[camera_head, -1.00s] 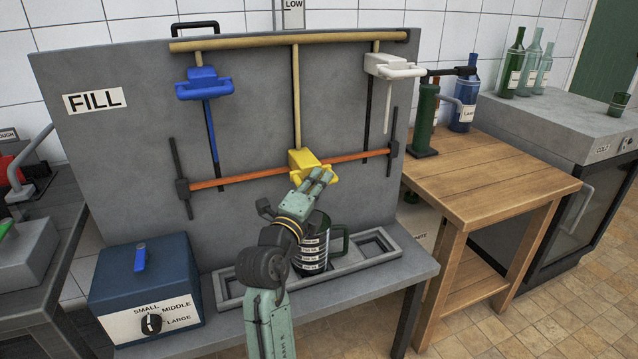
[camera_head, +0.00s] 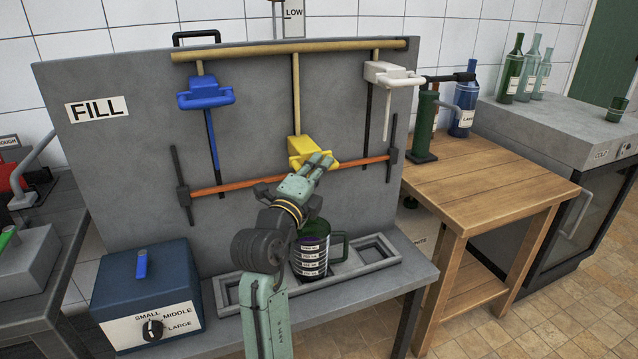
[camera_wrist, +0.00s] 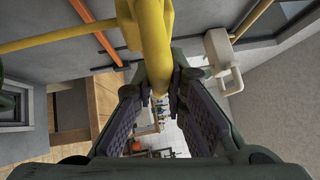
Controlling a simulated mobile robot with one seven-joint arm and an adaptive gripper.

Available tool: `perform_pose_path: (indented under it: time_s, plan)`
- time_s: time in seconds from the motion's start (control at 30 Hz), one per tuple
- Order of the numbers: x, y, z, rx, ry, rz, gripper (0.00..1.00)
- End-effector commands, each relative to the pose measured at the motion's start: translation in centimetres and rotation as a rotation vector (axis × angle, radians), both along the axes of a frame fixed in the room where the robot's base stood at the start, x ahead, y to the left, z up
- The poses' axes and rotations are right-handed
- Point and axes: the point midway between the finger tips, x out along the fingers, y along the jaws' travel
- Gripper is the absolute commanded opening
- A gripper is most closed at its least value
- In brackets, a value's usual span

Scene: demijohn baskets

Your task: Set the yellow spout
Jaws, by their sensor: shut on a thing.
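The yellow spout (camera_head: 311,149) hangs from the middle tan pipe on the grey fill panel, in front of the orange-red bar (camera_head: 240,183). My gripper (camera_head: 318,163) is shut on it, at its front part. In the wrist view the yellow spout (camera_wrist: 152,45) comes down between the two dark-padded fingers (camera_wrist: 158,95). A dark green jug (camera_head: 311,250) with measure labels stands below in the tray (camera_head: 372,262), partly behind my arm. The blue spout (camera_head: 206,92) and the white spout (camera_head: 392,75) hang to either side, higher up.
A blue box (camera_head: 146,280) with a dial marked small, middle and large stands at the left. A wooden table (camera_head: 490,180) with a green pump device (camera_head: 424,120) and a blue bottle (camera_head: 464,105) is at the right.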

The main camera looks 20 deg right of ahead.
Motion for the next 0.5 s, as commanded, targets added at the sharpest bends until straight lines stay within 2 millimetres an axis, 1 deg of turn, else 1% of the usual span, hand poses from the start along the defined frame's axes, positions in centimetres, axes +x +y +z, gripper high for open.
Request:
perform_pose_path:
  time_s: [0.03,0.2,0.4,0.5]
  plan:
    - [0.0,0.2,2.3,0.001,-0.011,0.004,0.00]
    - [0.0,0.2,7.4,0.002,-0.011,0.004,0.00]
    - [0.0,0.2,12.5,0.001,-0.008,0.004,0.00]
    - [0.0,0.1,14.3,0.002,-0.008,0.003,0.00]
